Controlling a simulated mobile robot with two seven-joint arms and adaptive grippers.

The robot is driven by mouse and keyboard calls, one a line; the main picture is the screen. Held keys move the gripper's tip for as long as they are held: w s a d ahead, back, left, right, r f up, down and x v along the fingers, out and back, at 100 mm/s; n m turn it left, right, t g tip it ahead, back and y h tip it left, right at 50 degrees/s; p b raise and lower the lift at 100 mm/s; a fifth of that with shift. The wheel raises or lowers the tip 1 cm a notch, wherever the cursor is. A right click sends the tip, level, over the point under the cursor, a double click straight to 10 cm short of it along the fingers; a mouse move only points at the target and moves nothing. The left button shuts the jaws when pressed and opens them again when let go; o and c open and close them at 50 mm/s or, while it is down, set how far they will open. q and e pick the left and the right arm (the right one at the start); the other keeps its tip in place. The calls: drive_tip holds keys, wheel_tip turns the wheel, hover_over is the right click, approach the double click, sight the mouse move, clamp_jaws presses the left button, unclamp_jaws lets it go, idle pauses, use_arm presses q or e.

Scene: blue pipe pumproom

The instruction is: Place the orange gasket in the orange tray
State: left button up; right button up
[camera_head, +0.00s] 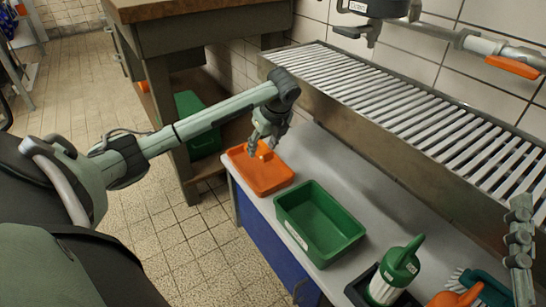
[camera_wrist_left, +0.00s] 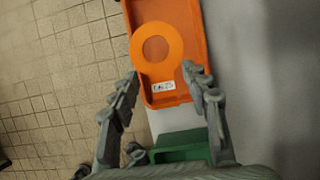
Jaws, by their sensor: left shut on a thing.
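The orange gasket (camera_wrist_left: 157,30) is a flat ring at the fingertips of my left gripper (camera_wrist_left: 160,71), which is shut on its near edge. In the head view my left gripper (camera_head: 263,148) is above the orange tray (camera_head: 268,182), at the left end of the grey bench. In the wrist view the gasket overlaps the orange tray (camera_wrist_left: 188,20) and reaches past its left rim. The tray has a white label near its near end. Part of my right gripper (camera_head: 520,245) shows at the right edge; its opening cannot be judged.
A green tray (camera_head: 318,250) stands right beside the orange tray. A green-and-white bottle (camera_head: 395,272), an orange item (camera_head: 458,297) and a teal brush (camera_head: 480,283) are at the front right. A slatted metal rack (camera_head: 400,110) runs behind the bench. A wooden-topped table (camera_head: 185,10) stands left.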

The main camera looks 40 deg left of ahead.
use_arm(q)
drive_tip(key=w+f, duration=0.1)
drive_tip(key=f, duration=0.1)
drive_tip(key=w+f, duration=0.2)
drive_tip(key=w+f+b, duration=0.1)
drive_tip(key=f, duration=0.1)
drive_tip(key=shift+w+d+f, duration=0.1)
drive_tip(key=shift+w+f, duration=0.25)
drive_tip(key=shift+f, duration=0.05)
use_arm(e)
drive_tip(key=r, duration=0.1)
drive_tip(key=t, duration=0.1)
drive_tip(key=s+d+r+t, duration=0.1)
drive_tip(key=shift+r, duration=0.35)
use_arm(q)
drive_tip(key=shift+f, duration=0.25)
drive_tip(key=o, duration=1.1)
use_arm(e)
drive_tip(key=shift+s+d+r+t+y, duration=0.1)
drive_tip(key=shift+r+t+y, duration=0.2)
drive_tip(key=shift+t, duration=0.2)
use_arm(q)
drive_tip(key=shift+r, duration=0.15)
